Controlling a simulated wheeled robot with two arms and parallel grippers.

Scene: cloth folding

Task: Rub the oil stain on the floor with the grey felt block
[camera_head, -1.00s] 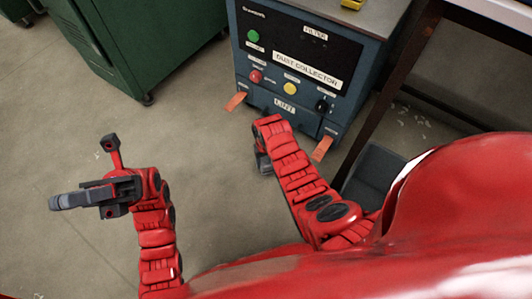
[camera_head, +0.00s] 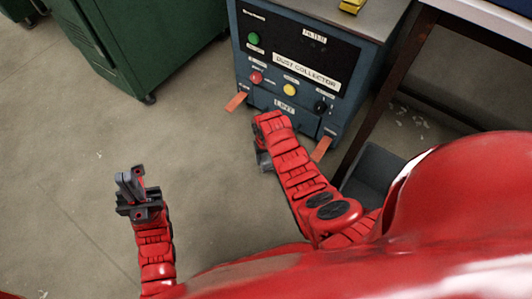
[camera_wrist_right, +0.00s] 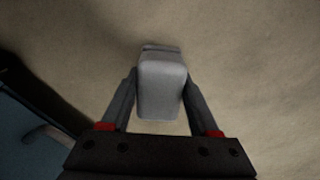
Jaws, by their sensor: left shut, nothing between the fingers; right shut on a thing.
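The grey felt block (camera_wrist_right: 161,88) is between the two fingers of my right gripper (camera_wrist_right: 160,75) in the right wrist view. The fingers are shut on its sides, with bare floor behind it. Whether the block touches the floor I cannot tell. In the head view my right gripper (camera_head: 264,161) is mostly hidden under its red arm, just in front of the dust collector. My left gripper (camera_head: 130,186) is shut and empty over open floor at the left. I cannot make out an oil stain in either view.
The blue dust collector (camera_head: 300,83) stands close beyond my right gripper, with orange tags (camera_head: 236,102) at its base. A green cabinet (camera_head: 130,40) stands at upper left. A table's dark leg (camera_head: 392,85) is at right. Concrete floor (camera_head: 60,150) at left is clear.

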